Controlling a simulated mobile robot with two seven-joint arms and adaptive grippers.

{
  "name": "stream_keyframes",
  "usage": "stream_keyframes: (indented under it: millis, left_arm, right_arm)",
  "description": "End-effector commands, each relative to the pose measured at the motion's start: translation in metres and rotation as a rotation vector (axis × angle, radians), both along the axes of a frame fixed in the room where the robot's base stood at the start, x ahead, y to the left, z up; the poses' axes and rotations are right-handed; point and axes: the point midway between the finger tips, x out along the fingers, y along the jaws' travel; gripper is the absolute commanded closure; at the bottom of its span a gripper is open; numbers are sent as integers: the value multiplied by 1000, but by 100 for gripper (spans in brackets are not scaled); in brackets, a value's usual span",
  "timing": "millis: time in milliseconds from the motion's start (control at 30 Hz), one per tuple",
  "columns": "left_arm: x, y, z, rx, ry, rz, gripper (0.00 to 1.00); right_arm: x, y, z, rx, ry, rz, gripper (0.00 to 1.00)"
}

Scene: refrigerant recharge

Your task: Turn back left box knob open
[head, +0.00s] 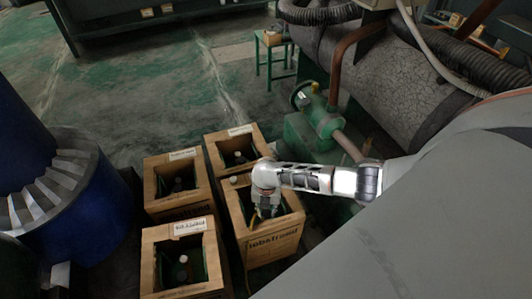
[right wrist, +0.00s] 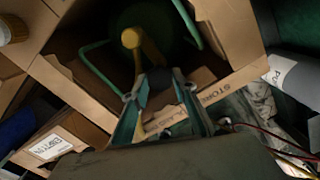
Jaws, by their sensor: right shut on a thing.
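Four open wooden boxes stand in a cluster in the head view: the back left box (head: 176,209), a back right box (head: 242,129), a front left box (head: 206,285) and a front right box (head: 281,240). My right gripper (head: 264,212) reaches down into the front right box, not the back left one. In the right wrist view its two fingers (right wrist: 163,108) are shut around a dark rounded knob (right wrist: 160,77). The knob's lower part is hidden by the fingers. A cylinder with a small top shows inside the back left box, partly in shadow. My left gripper is out of view.
A yellow ball-ended piece (right wrist: 131,38) and a green curved bar (right wrist: 98,62) lie close to the fingers. Box walls surround the gripper. A green valve unit (head: 313,127) and large pipes stand to the right, a blue drum (head: 84,225) to the left.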

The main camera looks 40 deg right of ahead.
Motion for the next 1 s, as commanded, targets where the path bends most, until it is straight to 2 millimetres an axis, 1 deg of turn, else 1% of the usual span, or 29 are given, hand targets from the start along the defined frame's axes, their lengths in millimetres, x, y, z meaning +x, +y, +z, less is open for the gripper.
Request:
stream_keyframes:
  millis: [33, 533, 567, 600, 633, 1000]
  left_arm:
    - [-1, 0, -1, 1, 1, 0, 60]
    - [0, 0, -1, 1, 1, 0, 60]
    - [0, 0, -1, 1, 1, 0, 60]
    - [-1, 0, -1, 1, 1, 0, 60]
    - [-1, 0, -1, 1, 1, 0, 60]
    - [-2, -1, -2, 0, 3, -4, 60]
  right_arm:
    - [-2, 3, -2, 4, 4, 9, 94]
    - [-2, 3, -1, 5, 4, 26, 94]
    - [-2, 3, -1, 5, 4, 25, 68]
    - [-2, 3, -1, 5, 4, 25, 57]
    - [-2, 3, -1, 5, 4, 25, 56]
    - [0, 1, 1, 2, 1, 24, 56]
